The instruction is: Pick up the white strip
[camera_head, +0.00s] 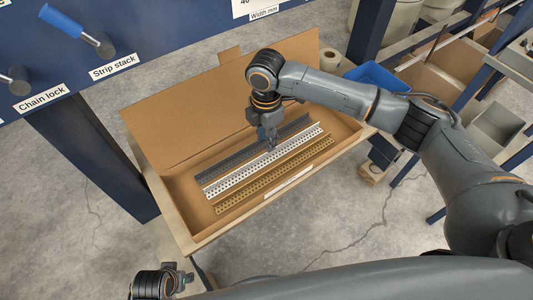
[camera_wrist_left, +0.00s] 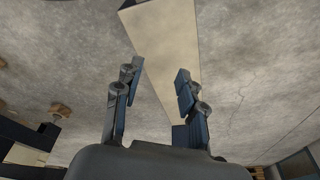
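The white strip (camera_head: 240,176) is a long perforated piece lying diagonally in an open cardboard box (camera_head: 185,225). A dark grey strip (camera_head: 225,164) lies behind it and a tan strip (camera_head: 280,173) lies in front of it. My right gripper (camera_head: 271,147) points down at the white strip, around its middle to right part. Its fingertips are small and partly hidden, so I cannot tell whether they touch or grip the strip. My left gripper (camera_head: 178,278) is at the lower left, outside the box. In the left wrist view its fingers (camera_wrist_left: 157,95) are spread apart with nothing between them.
The raised box lid (camera_head: 200,100) stands behind the strips. A tape roll (camera_head: 330,60) and a blue bin (camera_head: 377,77) are at the back right. A blue machine panel (camera_head: 150,30) with levers is at the upper left.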

